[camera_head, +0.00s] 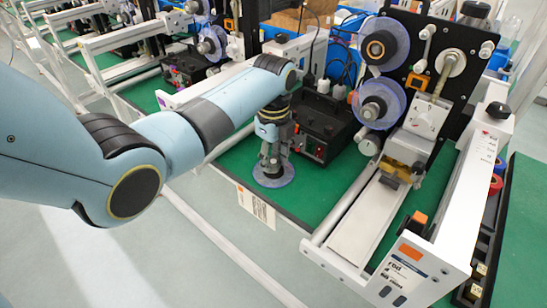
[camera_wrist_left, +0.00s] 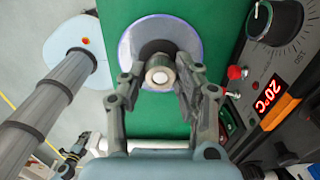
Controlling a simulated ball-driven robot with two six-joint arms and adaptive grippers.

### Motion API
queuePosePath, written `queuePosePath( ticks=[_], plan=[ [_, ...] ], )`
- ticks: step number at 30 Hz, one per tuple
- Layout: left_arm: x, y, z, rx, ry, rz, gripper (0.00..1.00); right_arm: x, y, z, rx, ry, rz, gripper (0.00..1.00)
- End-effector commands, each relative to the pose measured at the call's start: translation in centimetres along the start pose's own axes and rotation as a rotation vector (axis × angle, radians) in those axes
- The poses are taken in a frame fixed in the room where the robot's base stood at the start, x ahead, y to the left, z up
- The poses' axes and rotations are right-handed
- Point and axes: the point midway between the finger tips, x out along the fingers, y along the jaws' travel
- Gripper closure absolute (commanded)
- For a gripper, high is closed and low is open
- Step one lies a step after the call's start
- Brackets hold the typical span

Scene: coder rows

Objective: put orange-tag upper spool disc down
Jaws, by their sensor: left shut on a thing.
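A translucent bluish spool disc (camera_head: 283,179) with a dark grey centre lies flat at the green table's front edge, under my left gripper (camera_head: 270,164). In the left wrist view the disc (camera_wrist_left: 186,38) shows beyond the fingers, with a pale round hub standing up from its centre. My left gripper (camera_wrist_left: 160,75) is shut on this hub from both sides. I cannot tell whether the disc touches the table or hangs just above it. My right gripper is not in view.
A black control box (camera_head: 322,125) with a red display stands close right of the disc. The coder machine (camera_head: 447,60) carries an upper spool (camera_head: 384,45) and a lower spool (camera_head: 378,103). An orange tag (camera_head: 411,252) marks its front rail. Green table (camera_head: 318,195) is bare right of the disc.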

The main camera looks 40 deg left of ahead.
Motion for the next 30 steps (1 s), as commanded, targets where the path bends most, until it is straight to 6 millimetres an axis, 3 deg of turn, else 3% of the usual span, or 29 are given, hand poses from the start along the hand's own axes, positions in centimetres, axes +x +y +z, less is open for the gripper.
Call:
queuePosePath(
  ticks=[6,7,12,23,30],
  plan=[
    [0.1,0.0,0.0,0.000,0.000,0.000,1.00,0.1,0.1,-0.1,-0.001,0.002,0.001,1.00],
    [0.2,0.0,0.0,0.000,0.000,0.000,0.68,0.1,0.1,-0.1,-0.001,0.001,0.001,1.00],
    [0.1,0.0,0.0,0.000,0.000,0.000,0.45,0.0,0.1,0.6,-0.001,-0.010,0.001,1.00],
    [-0.6,-0.1,0.0,0.000,0.000,-0.001,0.45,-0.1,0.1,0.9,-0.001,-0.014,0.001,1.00],
    [-5.3,-0.1,0.0,0.000,-0.001,-0.005,0.45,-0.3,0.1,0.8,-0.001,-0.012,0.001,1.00]
  ],
)
